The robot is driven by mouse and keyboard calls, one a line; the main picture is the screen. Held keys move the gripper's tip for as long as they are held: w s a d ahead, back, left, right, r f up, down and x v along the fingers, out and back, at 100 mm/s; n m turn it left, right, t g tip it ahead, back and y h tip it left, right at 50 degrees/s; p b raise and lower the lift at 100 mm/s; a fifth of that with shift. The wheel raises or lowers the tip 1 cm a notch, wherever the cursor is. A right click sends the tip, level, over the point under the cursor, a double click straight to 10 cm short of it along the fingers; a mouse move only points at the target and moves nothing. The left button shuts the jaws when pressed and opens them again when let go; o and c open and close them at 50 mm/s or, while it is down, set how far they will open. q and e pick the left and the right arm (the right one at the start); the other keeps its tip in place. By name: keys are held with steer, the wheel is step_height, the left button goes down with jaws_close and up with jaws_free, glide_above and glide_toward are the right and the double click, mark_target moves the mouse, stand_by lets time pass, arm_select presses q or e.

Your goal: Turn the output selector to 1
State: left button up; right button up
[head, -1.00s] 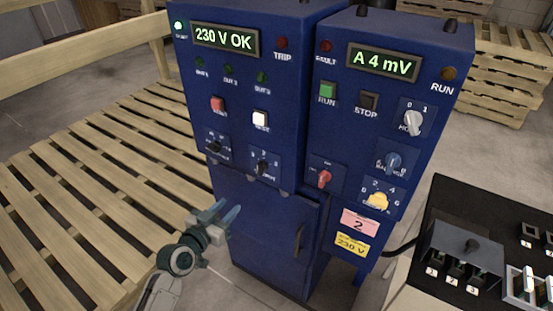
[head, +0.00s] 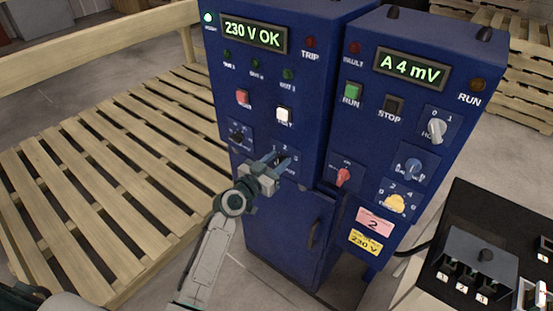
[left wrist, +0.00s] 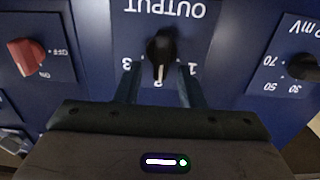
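The output selector (left wrist: 161,50) is a black knob on a blue panel. The left wrist view shows it upside down, with 3 at its left, 2 below and 1 at its right. Its lower end appears to face the 2. My left gripper (left wrist: 158,88) is open, one fingertip on each side of the knob's lower end; I cannot tell whether they touch it. In the head view, my left gripper (head: 279,162) is in front of the selector and hides most of it. My right gripper is not in view.
A red on/off knob (left wrist: 28,56) and a black mV knob (left wrist: 302,67) flank the selector. The red knob (head: 343,177) is on the right-hand cabinet in the head view. Wooden pallets (head: 110,160) lie at left; a dark control console (head: 440,285) stands at lower right.

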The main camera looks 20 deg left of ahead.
arm_select(q)
steer(key=shift+w, duration=0.1)
steer(key=c, duration=0.7)
